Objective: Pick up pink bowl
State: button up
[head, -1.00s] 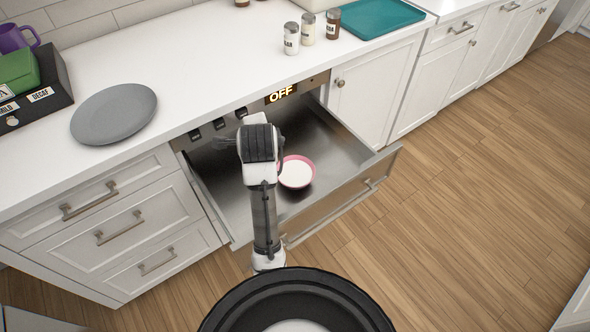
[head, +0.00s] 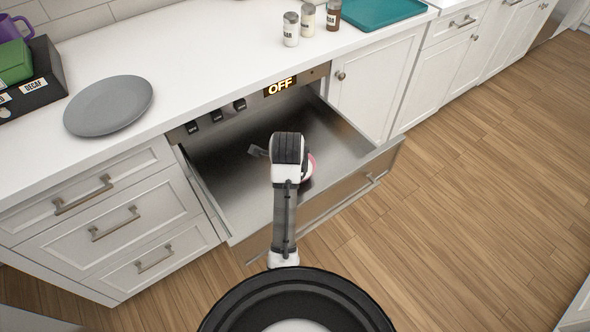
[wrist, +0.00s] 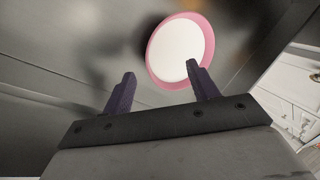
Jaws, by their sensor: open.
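The pink bowl (wrist: 179,50), with a white inside, sits on the metal floor of the open drawer (head: 220,180). In the head view my arm covers most of the bowl, and only a sliver of its right rim (head: 313,165) shows. In the wrist view the whole bowl shows beyond my gripper's fingertips. My gripper (wrist: 161,70) is open and empty, with the right fingertip overlapping the bowl's lower rim in the picture. I cannot tell whether it touches.
The drawer's front panel (head: 345,200) and side walls surround the bowl. Above is the white counter (head: 200,70) with a grey plate (head: 108,105), several shakers (head: 291,30) and a teal tray (head: 380,10). The drawer floor around the bowl looks clear.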

jog(key=p+x, duration=0.1)
jog(key=x, duration=0.4)
jog(key=shift+s+d+f, duration=0.1)
jog(key=shift+d+f, duration=0.05)
jog(key=shift+d, duration=0.05)
jog(key=shift+c, duration=0.3)
jog(key=c, duration=1.2)
grip_shut()
